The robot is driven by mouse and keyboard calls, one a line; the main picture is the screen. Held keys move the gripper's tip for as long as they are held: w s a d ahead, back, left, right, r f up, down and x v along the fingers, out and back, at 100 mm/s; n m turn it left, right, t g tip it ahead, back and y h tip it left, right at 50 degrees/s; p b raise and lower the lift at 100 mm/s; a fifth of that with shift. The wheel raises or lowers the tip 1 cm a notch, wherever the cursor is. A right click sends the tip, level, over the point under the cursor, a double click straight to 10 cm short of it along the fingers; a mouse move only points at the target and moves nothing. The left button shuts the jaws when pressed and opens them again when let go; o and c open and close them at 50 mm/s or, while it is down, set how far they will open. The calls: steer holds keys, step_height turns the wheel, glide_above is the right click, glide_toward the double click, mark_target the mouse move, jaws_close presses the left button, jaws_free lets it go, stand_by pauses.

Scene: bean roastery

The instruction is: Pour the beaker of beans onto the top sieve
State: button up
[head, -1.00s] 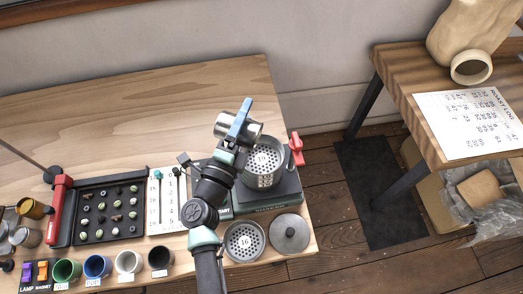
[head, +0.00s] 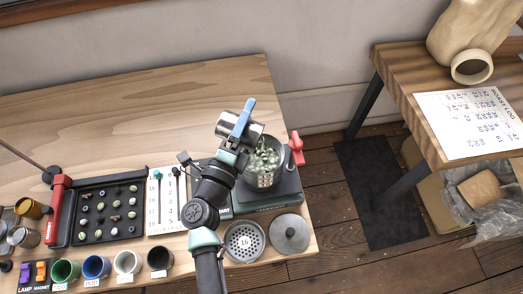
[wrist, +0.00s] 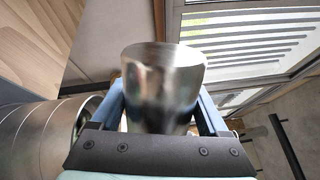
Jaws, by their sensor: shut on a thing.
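My gripper (head: 242,118) is shut on a metal beaker (head: 227,124), which is tipped on its side above the sieve stack (head: 265,178). In the wrist view the shiny beaker (wrist: 160,85) sits between the blue fingers. Pale green beans (head: 266,157) now lie on the top sieve, below and right of the beaker. The beaker's inside is hidden in both views, so I cannot tell whether beans are left in it. The sieve stack stands on a dark green shaker base (head: 280,192).
A loose sieve plate (head: 244,241) and a round lid (head: 290,234) lie in front of the base. A red clamp handle (head: 297,148) stands at its right. A black bean tray (head: 105,212) and several cups (head: 97,267) are to the left. The table's back is clear.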

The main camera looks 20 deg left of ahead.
steer(key=shift+d+f+m+b, duration=0.2)
steer(key=shift+f+m+b, duration=0.1)
steer(key=shift+m+b, duration=0.25)
stand_by(0.7)
steer(key=shift+d+r+m, duration=0.15)
steer(key=shift+d+m, duration=0.1)
steer(key=shift+m, duration=0.4)
steer(key=shift+d+r+m, duration=0.1)
steer(key=shift+d+m, duration=0.15)
steer(key=shift+m, duration=0.35)
stand_by(2.5)
